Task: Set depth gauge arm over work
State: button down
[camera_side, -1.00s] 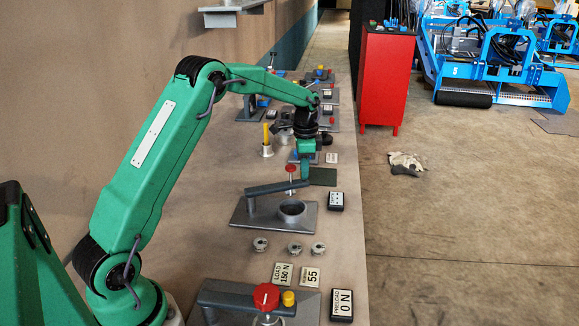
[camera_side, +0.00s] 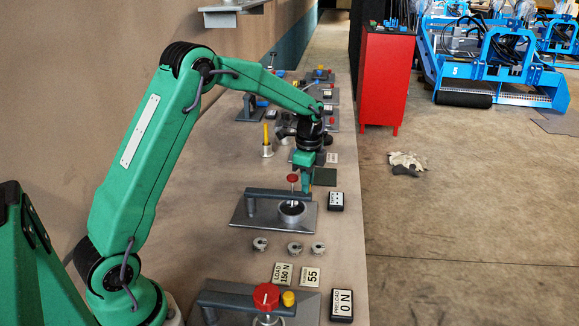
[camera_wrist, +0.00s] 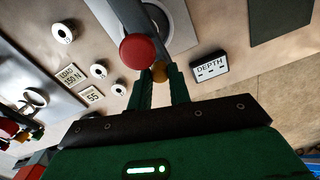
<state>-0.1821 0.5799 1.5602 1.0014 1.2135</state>
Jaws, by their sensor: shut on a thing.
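The depth gauge arm (camera_side: 268,193) is a grey bar pivoting on a post at the left of a grey plate (camera_side: 247,217). Its red-topped plunger (camera_side: 293,178) stands over the dark round cup (camera_side: 291,209) on that plate. The red knob (camera_wrist: 137,50) and the cup's rim (camera_wrist: 163,22) show in the wrist view. My gripper (camera_side: 306,187) is at the bar's right end. In the wrist view my gripper (camera_wrist: 160,84) is shut on an orange knob (camera_wrist: 159,72) at the arm's end. Whether the plunger touches the work is hidden.
A DEPTH display (camera_wrist: 209,67) stands right of the plate. Several small metal pucks (camera_side: 295,247) and two label cards (camera_side: 283,273) lie in front. A nearer station has a red knob (camera_side: 266,296) and a preload display (camera_side: 341,304). A dark pad (camera_side: 325,177) lies behind.

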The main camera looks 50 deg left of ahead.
jog(key=c, duration=1.3)
grip_release()
jog(key=shift+r, duration=0.1)
jog(key=shift+r, duration=3.8)
jog(key=shift+r, duration=0.1)
